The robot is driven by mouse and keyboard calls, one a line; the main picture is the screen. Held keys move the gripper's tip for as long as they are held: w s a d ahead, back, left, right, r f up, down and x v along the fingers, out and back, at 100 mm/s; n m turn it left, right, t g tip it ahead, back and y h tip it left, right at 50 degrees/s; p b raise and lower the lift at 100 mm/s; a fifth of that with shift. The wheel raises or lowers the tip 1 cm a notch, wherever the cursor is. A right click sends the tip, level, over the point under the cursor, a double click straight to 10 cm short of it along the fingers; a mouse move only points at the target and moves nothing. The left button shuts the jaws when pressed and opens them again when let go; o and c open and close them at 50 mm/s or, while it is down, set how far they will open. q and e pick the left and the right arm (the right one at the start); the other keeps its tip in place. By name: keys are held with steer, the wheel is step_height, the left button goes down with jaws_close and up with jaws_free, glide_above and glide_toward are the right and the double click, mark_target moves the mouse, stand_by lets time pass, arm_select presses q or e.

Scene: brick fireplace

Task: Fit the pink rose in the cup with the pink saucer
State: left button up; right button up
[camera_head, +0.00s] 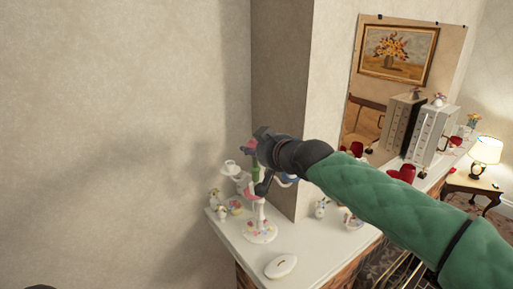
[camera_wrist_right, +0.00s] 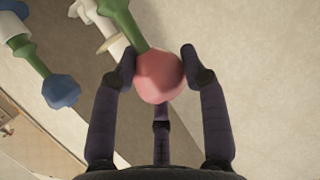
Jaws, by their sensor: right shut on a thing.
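My right gripper (camera_head: 262,150) is shut on the head of the pink rose, above the stand at the shelf's left end. In the right wrist view the pink rose (camera_wrist_right: 160,76) sits between my fingers, its green stem running away to the upper left. A tiered cup stand (camera_head: 260,232) has a white cup (camera_head: 231,168) on its left arm and a pink saucer (camera_head: 249,196) lower down. My gripper partly hides the stand, and I cannot tell whether the stem is inside the cup with the pink saucer.
A blue rose (camera_wrist_right: 60,91) on a green stem is close by on the left in the right wrist view. A white oval object (camera_head: 281,266) lies on the white shelf. Small ornaments stand around, and a wall corner (camera_head: 284,100) rises just behind.

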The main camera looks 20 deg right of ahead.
steer(key=shift+b, duration=0.95)
stand_by(2.0)
steer(key=shift+f+b, duration=1.8)
steer(key=shift+b, duration=0.15)
steer(key=o, duration=1.2)
steer(key=shift+o, duration=0.2)
steer(key=shift+s, duration=0.1)
steer(key=v, duration=1.2)
